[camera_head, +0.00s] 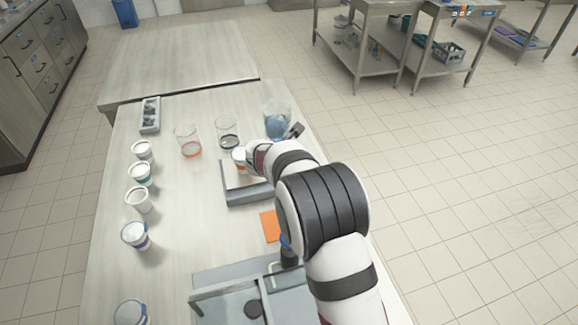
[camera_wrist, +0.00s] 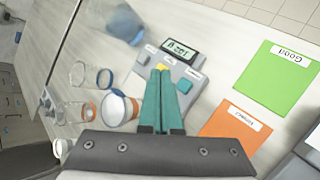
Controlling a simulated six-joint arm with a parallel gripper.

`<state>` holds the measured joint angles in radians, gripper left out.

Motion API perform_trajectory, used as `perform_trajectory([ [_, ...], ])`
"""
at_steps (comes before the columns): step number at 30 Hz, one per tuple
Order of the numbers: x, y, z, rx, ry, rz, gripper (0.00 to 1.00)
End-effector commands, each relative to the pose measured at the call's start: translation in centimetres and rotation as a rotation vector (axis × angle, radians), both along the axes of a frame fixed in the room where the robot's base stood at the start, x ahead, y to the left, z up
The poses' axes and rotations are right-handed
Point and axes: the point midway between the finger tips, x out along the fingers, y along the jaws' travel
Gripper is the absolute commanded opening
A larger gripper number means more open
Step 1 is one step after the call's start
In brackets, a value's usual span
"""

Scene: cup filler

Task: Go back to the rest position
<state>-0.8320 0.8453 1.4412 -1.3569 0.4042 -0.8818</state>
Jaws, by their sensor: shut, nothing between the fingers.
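My gripper (camera_wrist: 160,72) shows in the wrist view as two teal fingers pressed together, with nothing between them. In the head view my arm reaches over the table and its bent wrist hides the fingers.
Beakers (camera_head: 189,143) (camera_head: 228,134) and a blue-filled jug (camera_head: 277,122) stand behind the scale. Several white cups (camera_head: 138,198) line the left side. An orange card (camera_head: 270,226) and a green card (camera_wrist: 275,77) lie flat. A grey frame (camera_head: 215,282) is at the front.

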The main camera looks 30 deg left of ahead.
Motion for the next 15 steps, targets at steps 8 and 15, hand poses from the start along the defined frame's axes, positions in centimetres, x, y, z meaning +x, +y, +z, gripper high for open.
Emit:
perform_trajectory([
  [8,1.5,-5.7,3.0,0.088,0.043,-0.238,0.00],
  [15,-4.3,-28.9,10.3,0.497,0.229,-1.276,0.00],
])
